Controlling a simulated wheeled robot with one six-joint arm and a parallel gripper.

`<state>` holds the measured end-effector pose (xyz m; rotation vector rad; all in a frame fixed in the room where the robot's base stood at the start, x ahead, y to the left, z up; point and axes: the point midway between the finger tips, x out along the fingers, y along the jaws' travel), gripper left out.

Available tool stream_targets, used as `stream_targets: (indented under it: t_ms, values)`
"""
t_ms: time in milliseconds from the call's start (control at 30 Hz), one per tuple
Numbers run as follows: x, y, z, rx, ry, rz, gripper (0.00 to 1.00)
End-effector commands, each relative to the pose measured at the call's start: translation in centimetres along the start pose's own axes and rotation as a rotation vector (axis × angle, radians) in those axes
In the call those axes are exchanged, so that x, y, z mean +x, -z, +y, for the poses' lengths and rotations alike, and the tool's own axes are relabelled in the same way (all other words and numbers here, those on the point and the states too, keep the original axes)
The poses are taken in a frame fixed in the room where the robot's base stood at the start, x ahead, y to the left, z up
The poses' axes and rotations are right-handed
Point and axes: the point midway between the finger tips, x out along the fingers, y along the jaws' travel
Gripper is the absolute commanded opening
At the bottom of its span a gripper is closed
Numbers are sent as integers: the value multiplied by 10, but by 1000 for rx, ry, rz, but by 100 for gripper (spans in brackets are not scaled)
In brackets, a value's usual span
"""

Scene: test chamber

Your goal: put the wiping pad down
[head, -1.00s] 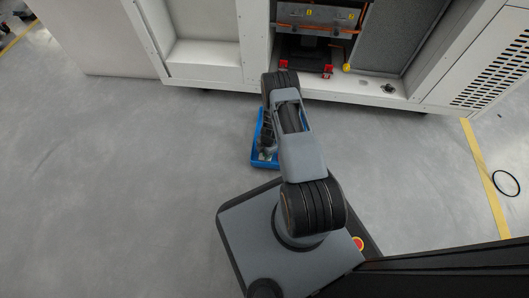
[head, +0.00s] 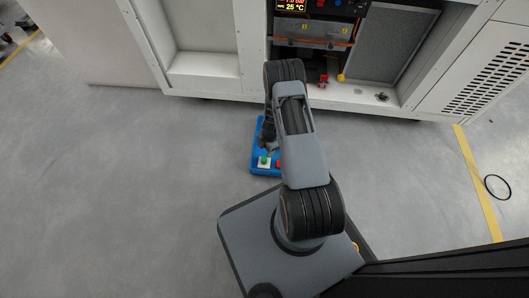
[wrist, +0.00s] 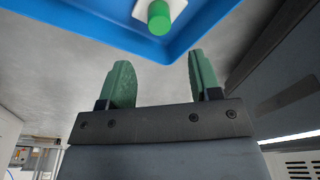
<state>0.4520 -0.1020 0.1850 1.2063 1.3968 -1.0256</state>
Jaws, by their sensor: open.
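The wiping pad (head: 264,163) looks like a small white plate with a green grip on top. It sits in a blue tray (head: 256,172) on the floor in front of the cabinet. In the wrist view the green grip and white plate of the pad (wrist: 159,17) show at the top edge, with the blue tray (wrist: 100,35) around them. My gripper (wrist: 158,60) is open, its two green fingers apart with nothing between them. The pad is clear of the fingers. In the head view the gripper is mostly hidden behind my arm.
A red item (head: 279,165) lies beside the pad in the tray, partly hidden by my arm. The white cabinet (head: 205,66) stands open behind, with a red valve (head: 323,80) and a yellow knob (head: 341,78) inside. The floor to the left is clear. A black ring (head: 498,187) lies far right.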

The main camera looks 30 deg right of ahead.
Motion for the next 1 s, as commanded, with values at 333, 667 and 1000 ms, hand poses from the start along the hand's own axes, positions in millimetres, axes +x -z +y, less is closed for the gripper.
stream_targets:
  t_ms: [333,667,1000]
  values:
    - [-69,12,19,110,-27,-7,58]
    - [-263,91,23,681,-119,-11,58]
    - [-389,166,-63,1307,-240,10,58]
